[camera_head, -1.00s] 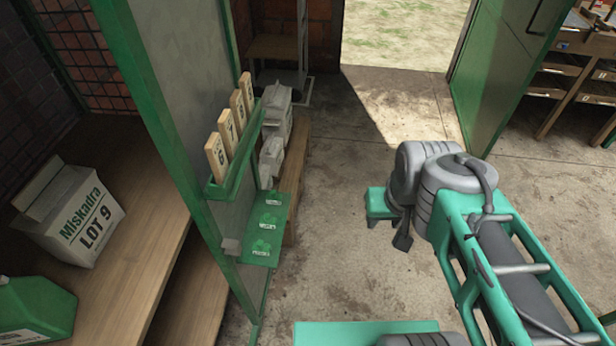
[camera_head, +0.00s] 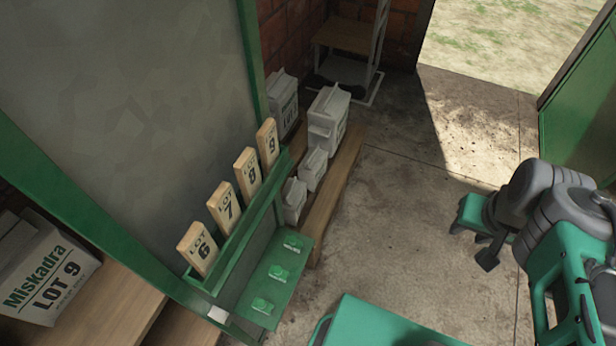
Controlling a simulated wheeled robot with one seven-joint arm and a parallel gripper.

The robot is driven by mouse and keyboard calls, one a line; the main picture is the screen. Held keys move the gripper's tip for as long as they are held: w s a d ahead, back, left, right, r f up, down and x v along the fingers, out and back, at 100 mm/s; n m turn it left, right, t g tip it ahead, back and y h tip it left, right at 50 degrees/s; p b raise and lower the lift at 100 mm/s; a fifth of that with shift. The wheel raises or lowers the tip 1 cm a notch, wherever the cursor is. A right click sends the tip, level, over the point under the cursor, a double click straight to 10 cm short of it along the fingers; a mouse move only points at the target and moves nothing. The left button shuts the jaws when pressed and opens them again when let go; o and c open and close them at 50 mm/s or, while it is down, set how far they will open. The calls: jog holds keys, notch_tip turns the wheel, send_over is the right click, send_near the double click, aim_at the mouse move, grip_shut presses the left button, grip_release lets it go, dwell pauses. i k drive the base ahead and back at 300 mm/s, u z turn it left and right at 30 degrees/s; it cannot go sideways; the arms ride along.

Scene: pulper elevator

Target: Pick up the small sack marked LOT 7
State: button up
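Two small pale sacks stand on a low wooden platform behind the green rack: one nearer (camera_head: 294,203) and one just beyond it (camera_head: 313,168). I cannot read a lot mark on either, and the rack partly hides the nearer one. A wooden tally block marked LOT 7 (camera_head: 224,208) stands on the rack, but no sack is readably marked LOT 7. My arm shows at the right, over the floor and well apart from the sacks.
The green rack (camera_head: 235,262) holds several lot blocks above a lower shelf (camera_head: 278,272). Larger sacks (camera_head: 328,118) stand farther back on the wooden platform (camera_head: 333,192). Concrete floor (camera_head: 400,215) is clear.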

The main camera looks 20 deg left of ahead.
aim_at(294, 196)
jog(key=i, duration=2.6)
jog(key=u, duration=4.8)
